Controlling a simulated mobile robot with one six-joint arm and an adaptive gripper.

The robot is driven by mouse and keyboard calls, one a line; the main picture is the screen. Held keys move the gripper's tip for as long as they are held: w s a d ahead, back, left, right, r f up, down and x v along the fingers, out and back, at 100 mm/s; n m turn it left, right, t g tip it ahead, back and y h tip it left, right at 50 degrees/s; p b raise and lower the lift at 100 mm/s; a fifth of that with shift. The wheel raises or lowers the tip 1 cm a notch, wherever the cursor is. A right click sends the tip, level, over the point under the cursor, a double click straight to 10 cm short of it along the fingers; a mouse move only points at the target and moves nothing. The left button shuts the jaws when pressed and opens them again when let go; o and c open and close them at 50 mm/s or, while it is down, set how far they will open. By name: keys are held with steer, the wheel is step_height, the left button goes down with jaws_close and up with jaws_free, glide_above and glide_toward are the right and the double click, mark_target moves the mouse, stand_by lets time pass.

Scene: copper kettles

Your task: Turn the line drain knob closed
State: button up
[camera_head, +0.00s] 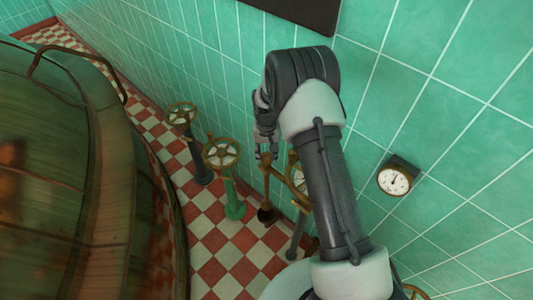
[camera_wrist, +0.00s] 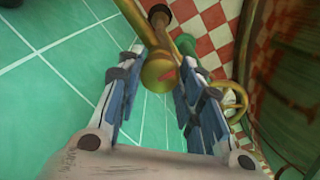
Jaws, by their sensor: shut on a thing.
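A brass knob (camera_wrist: 158,72) with a reddish mark on its face sits between the fingers of my gripper (camera_wrist: 160,58) in the wrist view. The fingers are shut on it from both sides. In the head view my gripper (camera_head: 268,148) points down at the top of a slim brass stem (camera_head: 266,178) with a dark brown base (camera_head: 267,214), close to the tiled wall. The knob itself is mostly hidden there by the fingers. I cannot read a label or tell how far the knob is turned.
A green valve post with a brass wheel (camera_head: 221,153) and a dark blue one with a wheel (camera_head: 181,114) stand left. Another wheel (camera_head: 295,180) is partly behind my arm. A large copper kettle (camera_head: 60,190) fills the left. A gauge (camera_head: 395,180) is on the right wall.

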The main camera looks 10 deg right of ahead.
mark_target(266, 155)
stand_by(0.3)
steer(key=o, duration=1.1)
steer(key=shift+c, duration=0.2)
step_height(266, 155, up, 12)
